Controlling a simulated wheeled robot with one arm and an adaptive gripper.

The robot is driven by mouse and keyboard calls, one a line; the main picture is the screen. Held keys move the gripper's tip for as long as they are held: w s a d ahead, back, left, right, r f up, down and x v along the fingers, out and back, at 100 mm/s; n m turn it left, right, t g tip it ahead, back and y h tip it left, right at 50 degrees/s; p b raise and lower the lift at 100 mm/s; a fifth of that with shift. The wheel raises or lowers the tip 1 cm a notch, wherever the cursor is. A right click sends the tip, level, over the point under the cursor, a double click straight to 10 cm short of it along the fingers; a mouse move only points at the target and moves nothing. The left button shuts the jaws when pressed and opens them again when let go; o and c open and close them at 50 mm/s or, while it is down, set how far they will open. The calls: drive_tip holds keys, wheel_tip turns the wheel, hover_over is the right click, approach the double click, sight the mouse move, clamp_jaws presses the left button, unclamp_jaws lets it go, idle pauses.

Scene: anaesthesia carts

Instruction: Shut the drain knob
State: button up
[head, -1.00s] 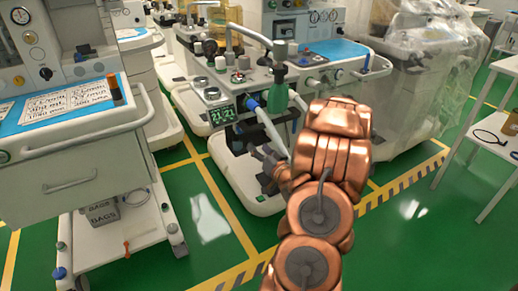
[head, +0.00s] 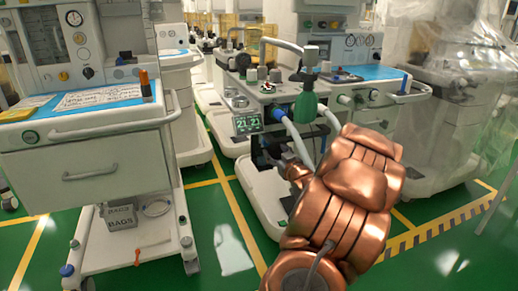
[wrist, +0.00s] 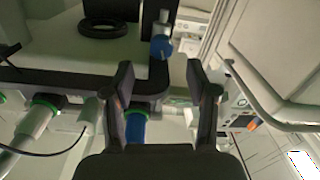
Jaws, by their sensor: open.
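My gripper (wrist: 160,76) is open in the wrist view, with its two dark fingers apart and nothing between the tips. A round blue knob (wrist: 161,48) on a pale stem shows just beyond the fingertips, apart from them. I take it for the drain knob, but no label shows. A blue connector (wrist: 136,124) shows lower down, partly behind the left finger. The knob cannot be made out there.
Pale hoses and a green canister (head: 305,105) hang close to my arm on the middle cart. A dark bar (wrist: 60,77) and a pale rail (wrist: 255,105) flank the fingers. A drawer cart (head: 90,170) stands at left. Green floor is clear between the carts.

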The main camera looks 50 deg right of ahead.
sight(267, 143)
drive_tip(key=shift+b+x, duration=0.9)
drive_tip(key=shift+x, duration=2.7)
clamp_jaws()
drive_tip(key=shift+p, duration=0.3)
